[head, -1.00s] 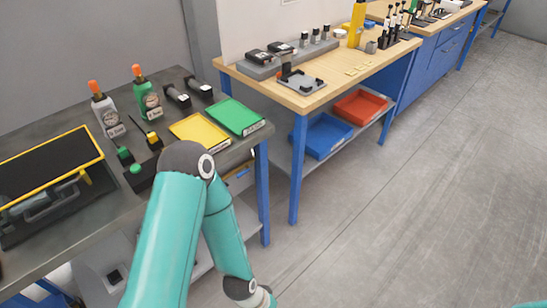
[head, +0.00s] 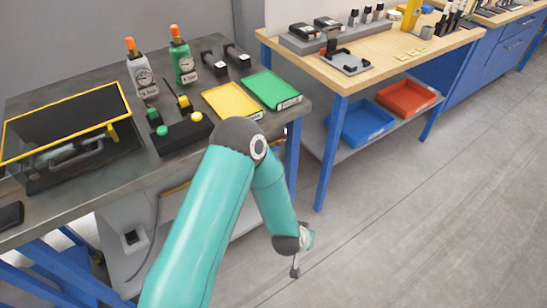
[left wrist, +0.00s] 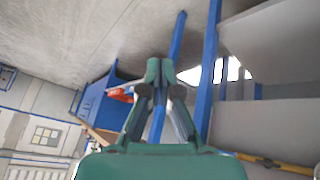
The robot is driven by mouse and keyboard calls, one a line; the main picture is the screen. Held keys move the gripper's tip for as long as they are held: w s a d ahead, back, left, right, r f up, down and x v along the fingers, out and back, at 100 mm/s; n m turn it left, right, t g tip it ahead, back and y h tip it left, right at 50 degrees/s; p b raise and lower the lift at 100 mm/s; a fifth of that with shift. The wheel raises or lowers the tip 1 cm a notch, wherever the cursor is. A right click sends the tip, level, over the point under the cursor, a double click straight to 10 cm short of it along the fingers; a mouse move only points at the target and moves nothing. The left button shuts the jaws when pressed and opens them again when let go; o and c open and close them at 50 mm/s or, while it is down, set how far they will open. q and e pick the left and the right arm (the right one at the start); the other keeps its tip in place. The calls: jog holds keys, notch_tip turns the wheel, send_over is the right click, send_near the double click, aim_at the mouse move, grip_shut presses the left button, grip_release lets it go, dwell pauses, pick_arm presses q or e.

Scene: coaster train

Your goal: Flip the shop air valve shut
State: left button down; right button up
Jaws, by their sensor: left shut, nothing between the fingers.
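I cannot make out the shop air valve for certain in either view. A yellow pipe or bar (head: 175,188) shows under the front edge of the grey workbench (head: 62,205), partly hidden by my arm. A yellow pipe also shows at the lower right of the left wrist view (left wrist: 285,164). My left gripper (head: 296,268) hangs low over the floor, right of the grey bench and apart from it. In the left wrist view its fingers (left wrist: 160,68) are together and empty. My right gripper is not in view.
The grey bench holds a yellow-framed black case (head: 122,92), bottles with gauges (head: 183,65), a button box (head: 183,132), a yellow tray (head: 232,101) and a green tray (head: 271,90). A wooden bench (head: 362,85) stands behind right. The floor (head: 420,220) at right is clear.

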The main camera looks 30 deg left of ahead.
pick_arm(q)
jog(key=w+a+n+t+y+b, duration=0.1)
jog(key=w+a+t+y+b, duration=0.25)
jog(key=w, duration=0.65)
jog(key=w+a+r+n+t+y+b, duration=0.1)
jog(key=w+a+r+n+y+b, duration=0.35)
jog(key=w+a+r+y, duration=0.2)
jog(key=s+a+r+n+g+y+b, duration=0.2)
jog(key=a+r+n+g+y+b, duration=0.1)
jog(key=r+y, duration=0.3)
jog(key=shift+s+a+r+n+g+y, duration=0.25)
jog(key=shift+a+n+g, duration=0.2)
jog(key=shift+n+g, duration=0.3)
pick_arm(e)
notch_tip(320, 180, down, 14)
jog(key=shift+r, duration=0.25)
pick_arm(q)
jog(key=w+a+f, duration=0.4)
jog(key=a, duration=0.6)
jog(key=shift+f+b, duration=0.3)
jog(key=shift+b, duration=0.15)
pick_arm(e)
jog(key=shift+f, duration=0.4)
pick_arm(q)
jog(key=shift+w, duration=0.1)
